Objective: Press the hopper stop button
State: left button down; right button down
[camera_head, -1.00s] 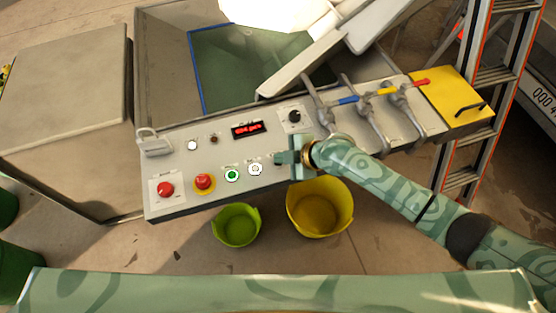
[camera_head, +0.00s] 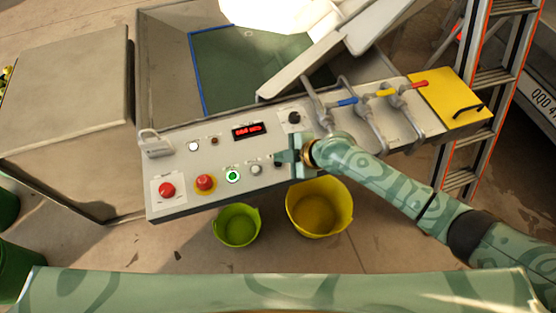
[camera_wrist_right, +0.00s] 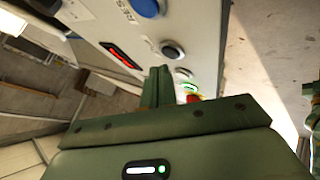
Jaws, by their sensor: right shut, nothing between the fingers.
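The grey control panel (camera_head: 215,150) carries a row of buttons. From the left they are a red button on a white plate (camera_head: 167,190), a red mushroom button on a yellow base (camera_head: 205,182), a green lit button (camera_head: 232,174), a pale unlit button (camera_head: 256,169) and a dark button (camera_head: 278,161). I cannot read which label says hopper stop. My right gripper (camera_head: 282,156) is shut and empty, over the dark button's edge; contact is unclear. In the right wrist view its fingers (camera_wrist_right: 158,86) point at the panel, beside a dark button (camera_wrist_right: 173,50) and below a blue button (camera_wrist_right: 146,6).
A red display (camera_head: 249,130) and a dark knob (camera_head: 294,117) sit higher on the panel. Levers with blue, yellow and red handles (camera_head: 385,93) stand right. A green bucket (camera_head: 237,226) and a yellow bucket (camera_head: 319,207) stand below. A ladder (camera_head: 492,75) is at the right.

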jog(key=shift+r, duration=0.1)
notch_tip(320, 180, up, 5)
jog(key=p, duration=0.4)
dwell(0.3)
dwell(0.7)
